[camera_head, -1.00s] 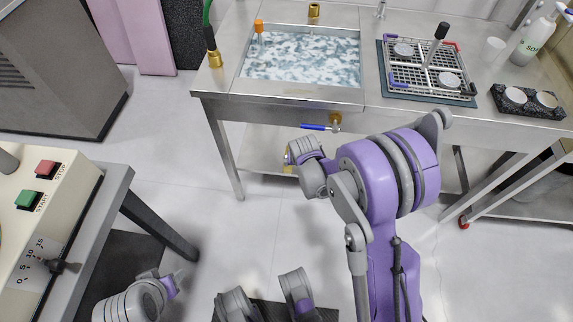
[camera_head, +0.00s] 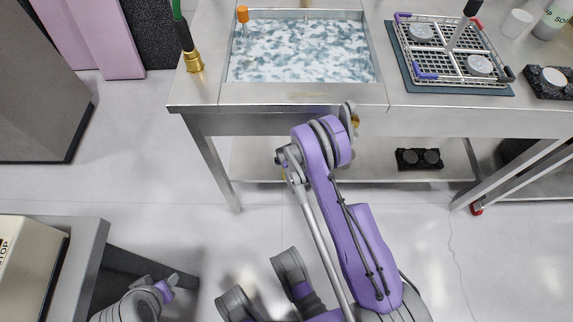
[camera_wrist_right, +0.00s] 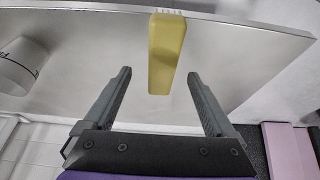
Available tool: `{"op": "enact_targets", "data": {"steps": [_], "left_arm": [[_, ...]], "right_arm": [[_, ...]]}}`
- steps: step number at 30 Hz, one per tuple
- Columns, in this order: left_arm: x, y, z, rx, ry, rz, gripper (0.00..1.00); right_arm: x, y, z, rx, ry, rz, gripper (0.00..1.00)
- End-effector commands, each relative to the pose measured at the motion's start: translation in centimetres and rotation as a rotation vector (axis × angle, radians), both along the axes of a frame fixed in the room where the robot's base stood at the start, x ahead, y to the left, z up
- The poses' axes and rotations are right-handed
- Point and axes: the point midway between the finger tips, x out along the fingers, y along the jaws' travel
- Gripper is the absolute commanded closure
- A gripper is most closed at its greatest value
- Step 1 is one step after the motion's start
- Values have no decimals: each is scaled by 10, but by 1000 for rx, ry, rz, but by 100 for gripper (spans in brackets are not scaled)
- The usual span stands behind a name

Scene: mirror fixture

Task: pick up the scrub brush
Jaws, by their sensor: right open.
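The scrub brush, with a yellow handle (camera_wrist_right: 166,55) and white bristles at its top end, shows in the right wrist view against a grey metal surface. My right gripper (camera_wrist_right: 158,75) is open and empty. Its fingers stand on either side of the handle's lower end, with a gap on both sides. My left gripper is not visible; only grey and purple arm parts show at lower left.
The metal sink table (camera_head: 290,98) overhangs a lower shelf (camera_head: 360,171) carrying a black holder (camera_head: 420,158). A dish rack (camera_head: 450,50) stands on top. A white container (camera_wrist_right: 22,65) is left of the brush in the wrist view. The floor in front is open.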

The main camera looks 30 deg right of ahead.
Motion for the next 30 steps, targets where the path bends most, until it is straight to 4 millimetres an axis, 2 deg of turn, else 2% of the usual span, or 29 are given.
{"op": "enact_targets", "data": {"steps": [5, 12, 22, 30], "left_arm": [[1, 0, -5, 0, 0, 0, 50], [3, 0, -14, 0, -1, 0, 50], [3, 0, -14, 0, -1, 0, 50], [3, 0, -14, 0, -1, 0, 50]], "right_arm": [[7, -3, -14, 0, 0, 0, 10], [23, -10, -44, 0, 0, -1, 10], [25, -11, -49, 0, 0, 0, 10], [25, -11, -49, 0, 0, 0, 59]]}}
